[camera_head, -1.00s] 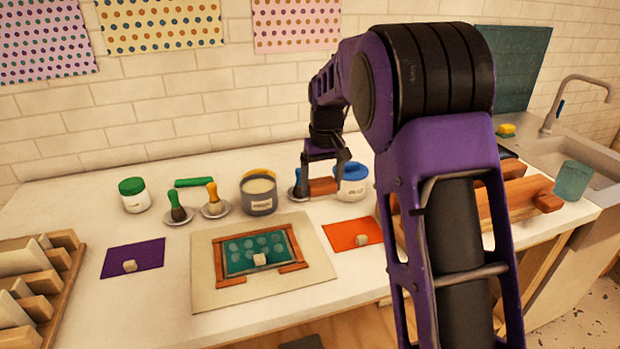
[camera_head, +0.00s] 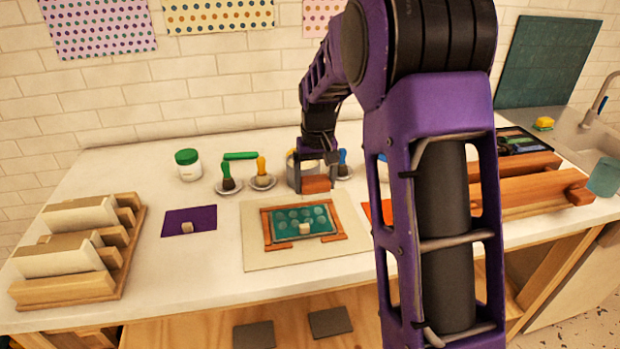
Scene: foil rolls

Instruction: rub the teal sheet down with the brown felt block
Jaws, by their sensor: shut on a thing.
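My gripper (camera_head: 317,176) is shut on the brown felt block (camera_head: 316,185). It holds the block in front of the grey pot, behind the framed sheet and apart from it. The teal sheet (camera_head: 284,235) has paler round spots and lies inside a brown wooden frame (camera_head: 342,236) on a beige board (camera_head: 256,256). My fingers partly cover the pot (camera_head: 292,178).
Brushes with green (camera_head: 226,172), yellow (camera_head: 262,170) and blue handles stand behind. A purple sheet (camera_head: 176,220) lies left of the board, an orange sheet (camera_head: 387,211) right, partly behind my arm. A wooden rack (camera_head: 125,241) stands left; long wooden bars (camera_head: 520,187) lie right.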

